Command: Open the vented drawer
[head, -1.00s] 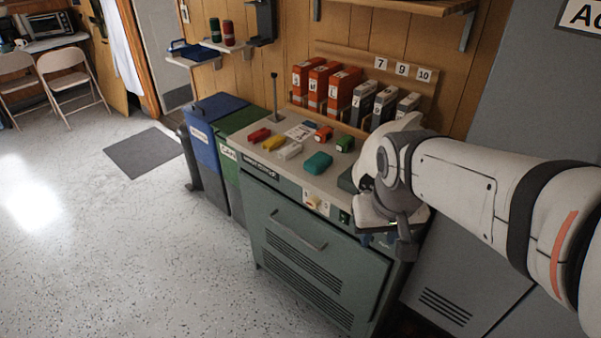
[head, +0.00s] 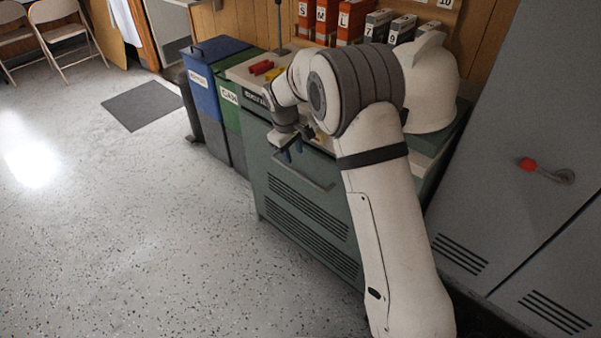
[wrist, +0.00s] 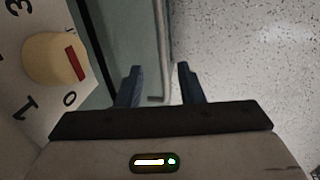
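The vented drawer (head: 300,215) is the green front of the cabinet, with two bands of dark slots; it looks closed. Its bar handle (head: 318,184) runs across its upper part, partly hidden by my arm. My gripper (head: 292,150) is over the upper front of the drawer, near the handle's left part, fingers pointing down. In the wrist view my gripper (wrist: 159,84) is open and empty, and the handle (wrist: 164,45) shows between the two fingertips in the picture. I cannot tell whether the fingers are level with the bar or touching it.
A cream dial (wrist: 55,60) with a red mark is beside the gripper on the control panel. A white helmet (head: 428,85) and a red block (head: 261,67) are on the cabinet top. Blue (head: 203,85) and green (head: 232,115) bins stand left. The floor in front is clear.

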